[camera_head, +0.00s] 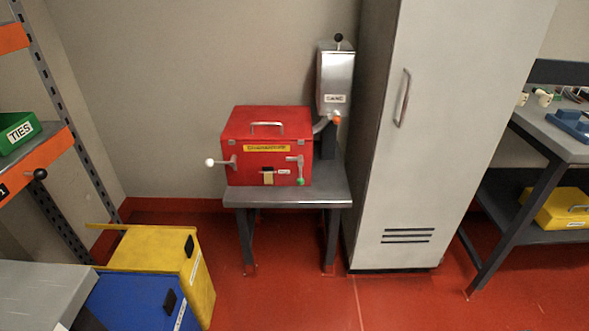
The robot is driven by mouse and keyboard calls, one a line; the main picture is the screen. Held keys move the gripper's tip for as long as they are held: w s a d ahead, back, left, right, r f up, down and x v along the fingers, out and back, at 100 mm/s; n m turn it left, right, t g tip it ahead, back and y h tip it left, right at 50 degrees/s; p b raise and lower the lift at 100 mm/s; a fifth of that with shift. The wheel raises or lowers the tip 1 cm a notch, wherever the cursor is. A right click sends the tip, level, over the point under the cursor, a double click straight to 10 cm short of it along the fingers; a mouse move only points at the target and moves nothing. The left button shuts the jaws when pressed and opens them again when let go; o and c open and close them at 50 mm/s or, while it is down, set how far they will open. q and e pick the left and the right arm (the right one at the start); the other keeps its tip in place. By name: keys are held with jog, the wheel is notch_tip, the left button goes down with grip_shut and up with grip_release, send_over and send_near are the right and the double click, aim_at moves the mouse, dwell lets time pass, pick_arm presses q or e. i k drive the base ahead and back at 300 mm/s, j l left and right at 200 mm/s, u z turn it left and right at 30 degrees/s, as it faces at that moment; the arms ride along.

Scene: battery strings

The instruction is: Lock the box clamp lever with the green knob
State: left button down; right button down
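A red box (266,136) with a metal top handle and a yellow label stands on a small grey table (288,196). A metal clamp lever (299,168) is on the right part of its front face. It points down and ends in a green knob (300,182). A second lever with a white knob (210,162) sticks out to the left from the box's left front. Whether either clamp is locked is too small to tell. Neither of my grippers is in view.
A grey dispenser (335,80) with a black knob stands behind the box at right. A tall grey cabinet (420,200) is right of the table. Yellow (165,255) and blue (135,300) bins stand at lower left. The red floor before the table is clear.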

aim_at(300, 182)
jog(key=i+j, duration=0.1)
jog(key=i, duration=1.45)
